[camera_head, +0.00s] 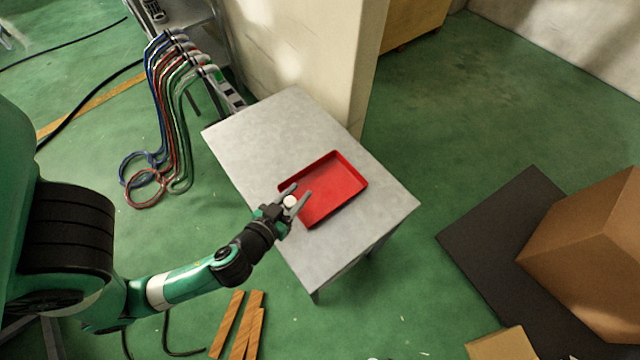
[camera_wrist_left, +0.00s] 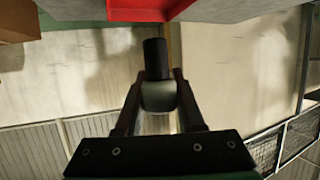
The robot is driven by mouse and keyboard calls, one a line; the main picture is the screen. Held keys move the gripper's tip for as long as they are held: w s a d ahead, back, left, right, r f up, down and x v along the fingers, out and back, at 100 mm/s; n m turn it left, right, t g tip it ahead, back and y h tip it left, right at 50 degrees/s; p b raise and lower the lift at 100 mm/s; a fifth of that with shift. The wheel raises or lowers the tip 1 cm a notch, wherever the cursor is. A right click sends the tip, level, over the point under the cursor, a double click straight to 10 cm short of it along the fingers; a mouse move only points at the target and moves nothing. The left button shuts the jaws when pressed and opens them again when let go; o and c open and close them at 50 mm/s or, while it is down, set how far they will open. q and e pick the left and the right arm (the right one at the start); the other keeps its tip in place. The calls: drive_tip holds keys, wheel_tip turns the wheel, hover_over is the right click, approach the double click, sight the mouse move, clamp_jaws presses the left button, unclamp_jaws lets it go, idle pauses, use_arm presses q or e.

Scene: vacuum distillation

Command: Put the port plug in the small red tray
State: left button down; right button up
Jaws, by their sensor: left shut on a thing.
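The port plug (camera_head: 290,202) is a small whitish piece between the fingers of my left gripper (camera_head: 297,194). In the left wrist view the plug (camera_wrist_left: 159,95) has a pale rounded body and a black stem pointing away from the gripper, with my left gripper's fingers (camera_wrist_left: 159,88) shut on its sides. The small red tray (camera_head: 338,188) lies on the grey table, and part of it (camera_wrist_left: 160,10) shows at the top of the wrist view. The gripper is at the tray's left edge; its height above the tray cannot be told. My right gripper is not in view.
The grey table (camera_head: 285,125) is otherwise bare. A pale pillar (camera_head: 305,60) stands close behind it. Coloured hoses (camera_head: 170,110) hang left of the table. A cardboard box (camera_head: 590,250) on a dark mat (camera_head: 500,215) is on the right. Wooden strips (camera_head: 238,325) lie on the floor.

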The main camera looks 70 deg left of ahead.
use_arm(q)
drive_tip(key=w+a+f, duration=0.3)
drive_tip(key=w+f, duration=0.1)
drive_tip(key=w+a+f, duration=0.4)
drive_tip(key=shift+a+f+b, duration=0.1)
drive_tip(key=shift+a+b, duration=0.2)
drive_tip(key=shift+b, duration=0.05)
drive_tip(key=shift+w+a+f, duration=0.15)
drive_tip(key=shift+w+f, duration=0.05)
drive_tip(key=shift+w, duration=0.1)
drive_tip(key=shift+w+a+f+b, duration=0.15)
drive_tip(key=shift+f+b, duration=0.85)
drive_tip(key=shift+f, duration=0.8)
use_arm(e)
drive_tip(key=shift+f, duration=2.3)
use_arm(q)
drive_tip(key=shift+f, duration=0.2)
drive_tip(key=c, duration=0.5)
unclamp_jaws()
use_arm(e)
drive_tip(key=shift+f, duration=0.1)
use_arm(q)
drive_tip(key=shift+r, duration=0.2)
